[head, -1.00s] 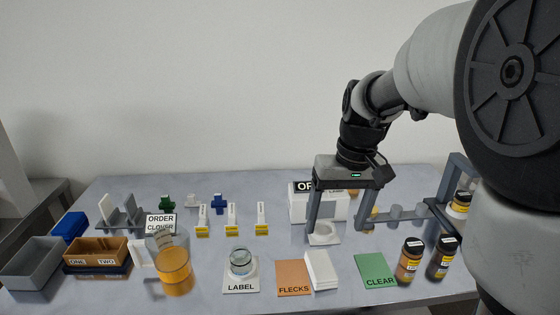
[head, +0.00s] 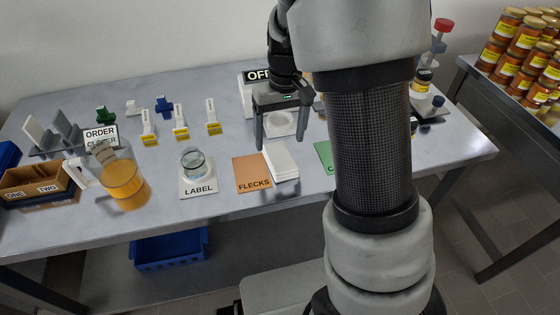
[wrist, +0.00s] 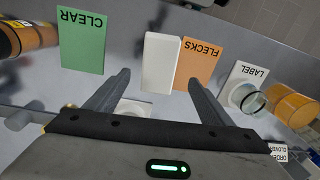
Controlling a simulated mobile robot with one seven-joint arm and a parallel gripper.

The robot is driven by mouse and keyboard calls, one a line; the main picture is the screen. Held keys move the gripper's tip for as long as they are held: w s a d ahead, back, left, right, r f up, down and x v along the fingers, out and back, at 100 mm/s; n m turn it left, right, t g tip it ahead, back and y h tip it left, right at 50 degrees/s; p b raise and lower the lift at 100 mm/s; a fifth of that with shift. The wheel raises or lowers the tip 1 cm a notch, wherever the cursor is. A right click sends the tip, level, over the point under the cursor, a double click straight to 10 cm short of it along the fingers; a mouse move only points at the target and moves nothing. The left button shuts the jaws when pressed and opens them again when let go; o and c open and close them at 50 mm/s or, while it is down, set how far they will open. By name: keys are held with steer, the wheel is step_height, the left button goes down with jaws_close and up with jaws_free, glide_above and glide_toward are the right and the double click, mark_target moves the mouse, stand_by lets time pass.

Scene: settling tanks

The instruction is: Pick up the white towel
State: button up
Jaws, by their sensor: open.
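The white towel (head: 281,161) looks like a folded, flat white slab. It lies on the grey table against the right edge of the orange FLECKS card (head: 251,173). In the wrist view the towel (wrist: 161,62) lies ahead of the fingertips, between the FLECKS and CLEAR cards. My gripper (head: 280,143) is open and empty, fingers pointing down at the towel's far end. In the wrist view its two fingers (wrist: 159,77) are spread wider than the towel. I cannot tell the exact height of the fingertips above the table.
A white round dish (head: 280,124) sits behind the gripper. The green CLEAR card (wrist: 83,40) lies on the towel's other side, with a gap. A glass jar (head: 193,160) on the LABEL pad and a beaker of orange liquid (head: 122,180) stand left. Honey jars (head: 525,50) fill a side table.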

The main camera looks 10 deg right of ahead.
mark_target(281, 156)
steer(key=shift+s+f+b, duration=0.15)
steer(key=shift+f+b, duration=0.15)
steer(key=shift+f, duration=1.2)
steer(key=shift+s+f+b, duration=0.1)
steer(key=shift+f+b, duration=0.15)
steer(key=shift+f, duration=1.2)
steer(key=c, duration=1.2)
steer(key=shift+o, duration=0.2)
step_height(281, 156, up, 10)
steer(key=p, duration=0.2)
steer(key=o, duration=0.5)
steer(key=c, duration=0.4)
